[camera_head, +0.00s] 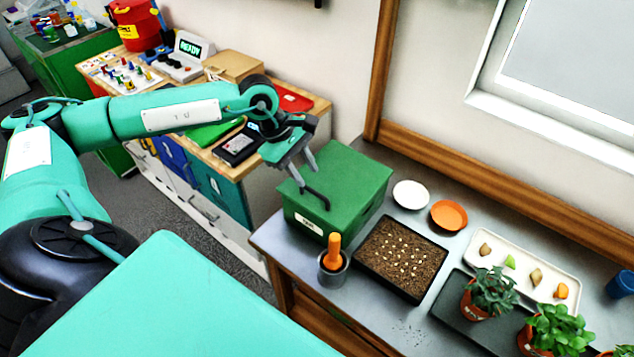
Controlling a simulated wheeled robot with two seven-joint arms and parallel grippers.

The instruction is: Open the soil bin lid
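The soil bin (337,192) is a green box with a small white label on its front, standing at the left end of the grey bench. Its green lid (350,170) lies flat and looks closed. A dark handle (318,197) shows at the lid's left front edge. My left gripper (307,176) reaches in from the left, over the left part of the lid. Its two grey fingers are spread apart with nothing seen between them. The fingertips are close to the handle; I cannot tell whether they touch it. My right gripper is out of view.
A metal cup (333,272) with an orange-handled tool stands in front of the bin. A soil tray (377,285), a white saucer (410,194) and an orange saucer (449,215) lie to the right. A wooden window frame runs behind. A cluttered cabinet stands to the left.

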